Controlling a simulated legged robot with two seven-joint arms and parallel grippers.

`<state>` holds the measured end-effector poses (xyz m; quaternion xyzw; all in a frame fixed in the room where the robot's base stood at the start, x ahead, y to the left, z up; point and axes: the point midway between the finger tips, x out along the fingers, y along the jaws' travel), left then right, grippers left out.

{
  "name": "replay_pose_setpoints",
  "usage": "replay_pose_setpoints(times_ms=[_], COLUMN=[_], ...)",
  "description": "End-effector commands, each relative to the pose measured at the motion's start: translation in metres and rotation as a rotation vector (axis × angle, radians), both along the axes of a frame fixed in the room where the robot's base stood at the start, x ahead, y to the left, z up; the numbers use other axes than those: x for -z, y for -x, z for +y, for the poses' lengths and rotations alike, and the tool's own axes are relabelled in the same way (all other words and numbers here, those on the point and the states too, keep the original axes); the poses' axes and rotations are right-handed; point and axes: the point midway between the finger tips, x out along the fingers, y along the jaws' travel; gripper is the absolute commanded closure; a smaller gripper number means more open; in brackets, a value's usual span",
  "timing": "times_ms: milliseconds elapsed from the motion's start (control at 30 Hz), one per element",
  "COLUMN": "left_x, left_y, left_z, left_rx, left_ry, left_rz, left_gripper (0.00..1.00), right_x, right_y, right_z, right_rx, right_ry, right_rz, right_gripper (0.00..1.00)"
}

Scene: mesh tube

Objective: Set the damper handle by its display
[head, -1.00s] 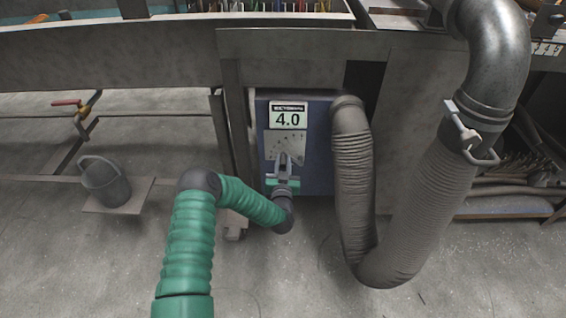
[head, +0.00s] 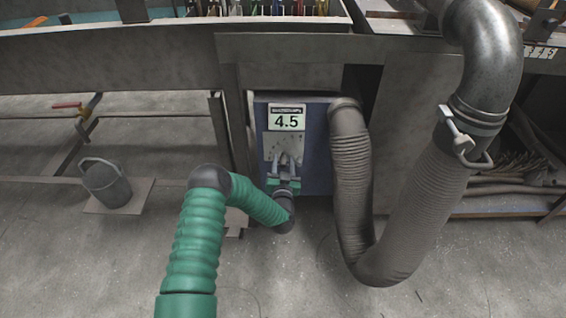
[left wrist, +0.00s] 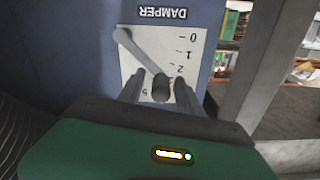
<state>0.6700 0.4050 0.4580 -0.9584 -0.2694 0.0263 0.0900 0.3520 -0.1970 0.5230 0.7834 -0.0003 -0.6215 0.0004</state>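The blue damper box (head: 318,140) stands below the bench, and its display (head: 287,119) reads 4.5. In the left wrist view the box appears upside down, with a DAMPER label and a white scale plate (left wrist: 192,70). The grey damper handle (left wrist: 141,60) runs from its pivot at the plate's upper left to a round knob at lower right, near the high numbers. My left gripper (left wrist: 160,75) has its two fingers apart, one on each side of the knob, with small gaps visible. It also shows in the head view (head: 287,163). My right gripper is not in view.
A ribbed grey hose (head: 352,160) starts at the box's right side and bends up to a metal elbow pipe (head: 497,50). A bench leg (head: 238,125) stands close on the box's left. A dark bucket (head: 105,185) sits farther left.

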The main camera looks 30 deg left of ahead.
Motion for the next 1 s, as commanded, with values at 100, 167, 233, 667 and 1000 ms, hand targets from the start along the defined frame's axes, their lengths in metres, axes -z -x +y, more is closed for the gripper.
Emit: replay_pose_setpoints(times_ms=[100,167,233,667,1000], left_x=[0.0,0.0,-0.001,-0.005,-0.001], left_y=[0.0,0.0,0.0,0.067,0.136], left_z=[0.001,0.001,0.001,-0.042,-0.083], left_rx=[-0.001,-0.001,-0.001,0.003,0.0], left_ry=[-0.001,-0.001,-0.001,0.003,0.002], left_rz=[-0.001,-0.001,-0.001,0.006,0.003], left_gripper=[0.56,0.56,0.56,0.56,0.56], right_x=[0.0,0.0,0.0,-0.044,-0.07], right_y=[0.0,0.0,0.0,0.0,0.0], right_z=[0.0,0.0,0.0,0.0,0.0], right_rx=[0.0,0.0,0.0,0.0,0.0], right_ry=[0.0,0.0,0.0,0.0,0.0], right_rz=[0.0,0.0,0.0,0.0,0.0], right_gripper=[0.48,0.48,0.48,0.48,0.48])
